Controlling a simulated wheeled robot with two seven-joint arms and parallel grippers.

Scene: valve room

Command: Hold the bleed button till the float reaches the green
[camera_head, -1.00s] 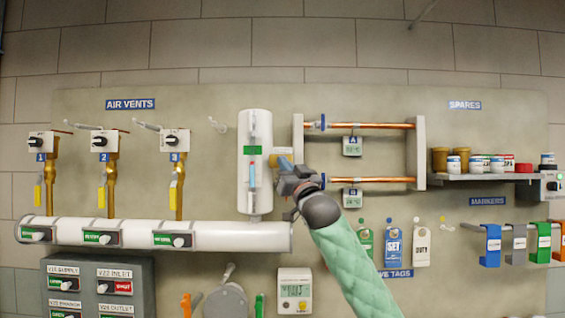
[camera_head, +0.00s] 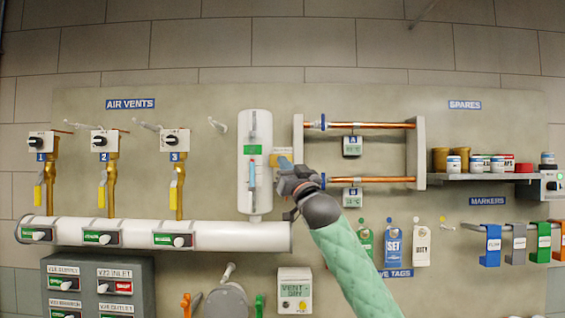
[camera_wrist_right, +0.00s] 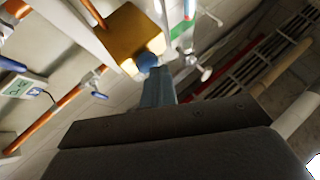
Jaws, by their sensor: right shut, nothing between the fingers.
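A white vertical vessel (camera_head: 243,185) stands on the wall panel, with a green band (camera_head: 253,149) near the upper part of its sight tube. A blue section (camera_head: 252,177) shows in the tube below the band; I cannot tell the float's exact edge. Just right of the vessel is a small yellowish block (camera_head: 280,152), also large in the right wrist view (camera_wrist_right: 128,35). My right gripper (camera_head: 285,164) is shut and empty, its blue fingertips at this block. In the wrist view they appear to meet its face. My left gripper is out of view.
A white manifold pipe (camera_head: 210,236) runs below the vessel. Copper pipes (camera_head: 365,181) lie right of my gripper. A small display unit (camera_head: 294,290) below reads something like "VENT DRY". Hanging tags (camera_head: 392,240) are right of my arm.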

